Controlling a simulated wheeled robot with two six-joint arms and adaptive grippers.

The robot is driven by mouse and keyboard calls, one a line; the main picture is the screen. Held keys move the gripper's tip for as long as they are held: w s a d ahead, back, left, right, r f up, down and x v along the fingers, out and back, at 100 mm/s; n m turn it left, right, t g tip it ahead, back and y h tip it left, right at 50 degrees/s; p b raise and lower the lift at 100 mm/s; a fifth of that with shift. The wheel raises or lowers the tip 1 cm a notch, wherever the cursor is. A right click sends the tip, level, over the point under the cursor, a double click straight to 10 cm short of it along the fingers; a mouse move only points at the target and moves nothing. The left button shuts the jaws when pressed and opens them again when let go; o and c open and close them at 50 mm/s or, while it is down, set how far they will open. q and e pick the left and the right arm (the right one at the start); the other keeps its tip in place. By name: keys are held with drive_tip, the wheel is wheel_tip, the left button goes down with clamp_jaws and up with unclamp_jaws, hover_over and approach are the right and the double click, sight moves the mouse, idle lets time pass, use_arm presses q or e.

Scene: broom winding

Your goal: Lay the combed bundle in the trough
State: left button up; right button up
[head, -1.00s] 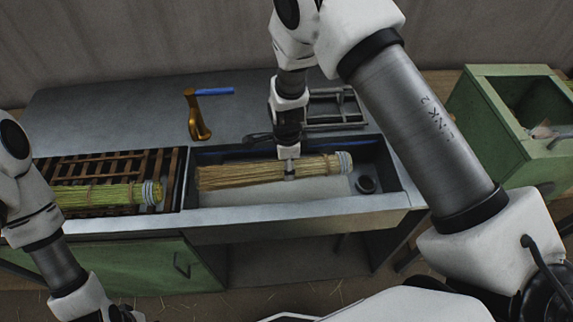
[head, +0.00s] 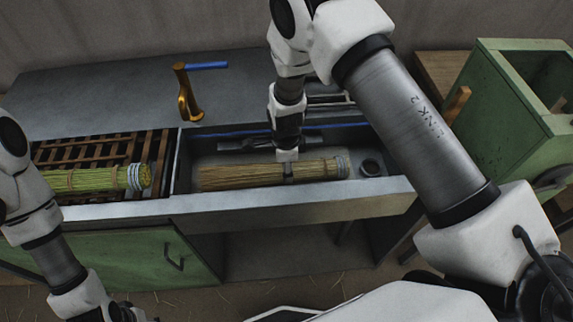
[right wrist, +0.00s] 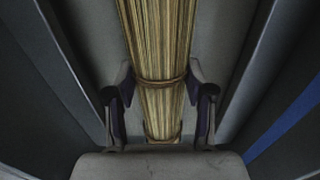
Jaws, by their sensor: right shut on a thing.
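The combed bundle (head: 235,177) is tan straw with a band near the middle and a pale blue-grey wrapped end at the right. It lies lengthwise inside the trough (head: 228,159), a dark-walled basin in the metal bench. My right gripper (head: 288,170) comes down from above and is shut on the bundle, right of its middle. In the right wrist view, its fingers (right wrist: 160,95) stand on both sides of the bundle (right wrist: 158,40), near a brown tie. Whether the underside touches the trough floor is hidden. My left arm shows at the left edge; its gripper is out of view.
A greenish bundle (head: 95,180) lies on a slatted wooden rack (head: 75,152) left of the trough. A brass fitting with a blue handle (head: 205,66) stands behind. A round drain (head: 371,168) is at the trough's right end. A green box (head: 500,110) stands at the right.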

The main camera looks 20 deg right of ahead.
idle(0.3)
drive_tip(key=o, duration=1.3)
drive_tip(key=shift+c, duration=0.2)
drive_tip(key=shift+r, duration=0.1)
wheel_tip(320, 180, up, 12)
